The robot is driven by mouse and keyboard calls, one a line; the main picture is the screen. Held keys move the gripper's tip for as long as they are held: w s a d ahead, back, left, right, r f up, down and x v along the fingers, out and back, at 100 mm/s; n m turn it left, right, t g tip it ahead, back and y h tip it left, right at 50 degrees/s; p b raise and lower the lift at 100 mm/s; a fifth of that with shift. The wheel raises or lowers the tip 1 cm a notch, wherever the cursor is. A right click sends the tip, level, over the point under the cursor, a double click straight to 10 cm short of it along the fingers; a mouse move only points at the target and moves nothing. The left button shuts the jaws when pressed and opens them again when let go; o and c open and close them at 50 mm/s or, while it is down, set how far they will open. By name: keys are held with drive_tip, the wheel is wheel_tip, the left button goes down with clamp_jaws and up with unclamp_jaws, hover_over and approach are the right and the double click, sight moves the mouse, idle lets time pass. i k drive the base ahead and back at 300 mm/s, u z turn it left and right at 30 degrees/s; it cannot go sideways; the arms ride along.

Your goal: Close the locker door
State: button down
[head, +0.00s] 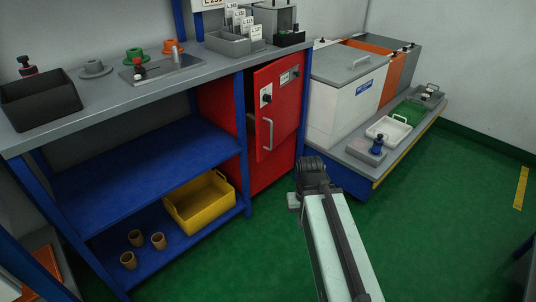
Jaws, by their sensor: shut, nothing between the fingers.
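The red locker door (279,95) stands partly open under the right end of the workbench, with a dark gap along its left edge. It carries a light vertical handle (267,135) and a small white lock plate. The red locker body (264,178) shows below and beside it. My gripper (311,165) is at the end of my pale arm, to the lower right of the door and apart from the handle in the picture. Its fingers point away from the camera and are shut and empty; the fingertips are small and partly hidden by the wrist.
The grey workbench top (120,88) holds a black bin (40,100) and fixtures. Blue shelves (140,170) below hold a yellow crate (199,201) and several brown cups. White and orange cabinets stand on a low platform at right. The green floor (430,220) at right is clear.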

sight(275, 122)
drive_tip(key=u, duration=0.4)
drive_tip(key=i, duration=0.75)
drive_tip(key=u, duration=1.05)
